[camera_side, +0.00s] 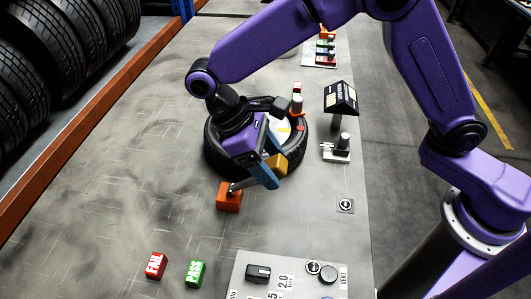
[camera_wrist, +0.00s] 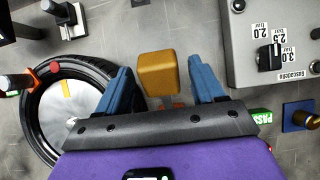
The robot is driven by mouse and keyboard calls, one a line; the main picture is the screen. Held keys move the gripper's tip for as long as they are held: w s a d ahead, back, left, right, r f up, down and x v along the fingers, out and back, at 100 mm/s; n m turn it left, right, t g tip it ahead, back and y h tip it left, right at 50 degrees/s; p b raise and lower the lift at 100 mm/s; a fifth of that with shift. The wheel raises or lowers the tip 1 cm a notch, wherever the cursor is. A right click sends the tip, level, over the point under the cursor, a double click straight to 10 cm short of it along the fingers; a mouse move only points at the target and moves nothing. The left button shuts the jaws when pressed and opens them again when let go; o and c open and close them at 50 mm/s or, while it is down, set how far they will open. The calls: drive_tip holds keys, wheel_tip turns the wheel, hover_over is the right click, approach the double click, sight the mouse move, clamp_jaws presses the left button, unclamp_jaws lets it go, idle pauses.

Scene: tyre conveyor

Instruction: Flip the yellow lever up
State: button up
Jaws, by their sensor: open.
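The yellow lever (camera_side: 277,164) has a block-shaped yellow handle. A grey arm joins it to an orange base (camera_side: 229,197) on the grey table, and it leans over to the right and back in the side view. My gripper (camera_side: 268,171) is open at the handle. In the wrist view, the yellow handle (camera_wrist: 158,73) lies between the two blue fingers of my gripper (camera_wrist: 162,76), with a gap on each side. The lever's lower part is mostly hidden by my gripper body.
A black tyre (camera_side: 214,161) lies right behind my gripper. A grey control panel (camera_side: 300,268) with knobs stands at the front. Red FAIL (camera_side: 156,265) and green PASS (camera_side: 195,272) blocks sit at front left. A small dark display (camera_side: 341,98) stands right of the tyre. The left table is clear.

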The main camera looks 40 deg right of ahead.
drive_tip(key=v, duration=1.2)
idle(0.3)
drive_tip(key=s+d+f+n+t+y, duration=0.1)
drive_tip(key=s+d+f+t+y, duration=0.1)
drive_tip(key=s+d, duration=0.8)
drive_tip(key=s+d+f+n+t+y, duration=0.2)
drive_tip(key=s+d+f, duration=0.2)
drive_tip(key=s+d, duration=0.6)
drive_tip(key=d, duration=0.7)
drive_tip(key=shift+f+n+t+y, duration=0.25)
drive_tip(key=shift+n+t+y, duration=0.05)
drive_tip(key=shift+y, duration=0.1)
drive_tip(key=shift+s, duration=0.15)
